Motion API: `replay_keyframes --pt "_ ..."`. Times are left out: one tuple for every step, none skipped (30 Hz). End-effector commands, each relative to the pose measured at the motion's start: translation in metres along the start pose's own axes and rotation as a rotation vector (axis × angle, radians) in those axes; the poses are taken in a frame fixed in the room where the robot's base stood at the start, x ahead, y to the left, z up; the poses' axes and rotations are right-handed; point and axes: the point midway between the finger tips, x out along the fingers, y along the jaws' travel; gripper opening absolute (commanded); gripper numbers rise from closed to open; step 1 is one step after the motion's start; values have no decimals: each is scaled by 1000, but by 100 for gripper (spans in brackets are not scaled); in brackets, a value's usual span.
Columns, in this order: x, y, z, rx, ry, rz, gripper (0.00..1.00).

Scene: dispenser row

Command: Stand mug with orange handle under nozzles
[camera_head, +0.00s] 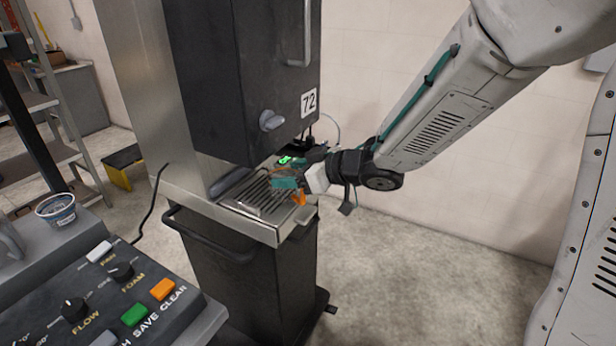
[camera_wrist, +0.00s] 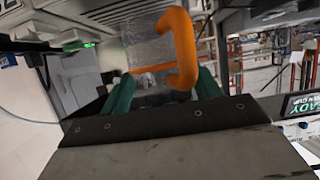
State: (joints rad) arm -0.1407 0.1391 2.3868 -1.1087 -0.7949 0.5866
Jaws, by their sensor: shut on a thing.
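The mug has a clear, see-through body (camera_wrist: 150,48) and an orange handle (camera_wrist: 180,50), both in the wrist view. The handle also shows in the head view (camera_head: 299,198), just below my gripper; the mug's body is hard to make out there. My gripper (camera_head: 288,181) is shut on the mug, its teal fingers on either side in the wrist view (camera_wrist: 163,84). It is at the right part of the slotted drip tray (camera_head: 240,207), below the dark dispenser housing (camera_head: 245,75) marked 72. The nozzles are not clearly visible. I cannot tell whether the mug touches the tray.
A dark cart with a handle (camera_head: 250,275) stands under the tray. The floor to the right is clear. A green light (camera_head: 285,160) shines behind my gripper.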

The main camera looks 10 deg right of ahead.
Motion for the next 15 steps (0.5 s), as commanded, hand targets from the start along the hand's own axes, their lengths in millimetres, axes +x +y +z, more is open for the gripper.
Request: replay_keyframes --pt "6 -1 -2 -1 0 -3 29" --pt "10 -1 -3 -1 -1 -3 29" --pt "15 -1 -5 0 -1 -2 29" --pt "18 -1 -6 0 -1 -2 29" --pt "21 -1 -7 0 -1 -2 29" --pt "26 -1 -9 -1 -1 -2 29" --pt "29 -1 -10 -1 -1 -3 29" --pt "33 -1 -11 0 0 -3 29" --pt "37 -1 -13 0 0 -3 29" --pt "41 -1 -14 0 0 -2 29" --pt "44 -1 -15 0 -1 -2 29" --pt "48 0 -17 -1 -1 -2 29" --pt "52 -1 -18 0 -1 -2 29" --pt "55 -1 -18 0 -1 -2 29" --pt "58 -1 -20 0 0 -2 29"
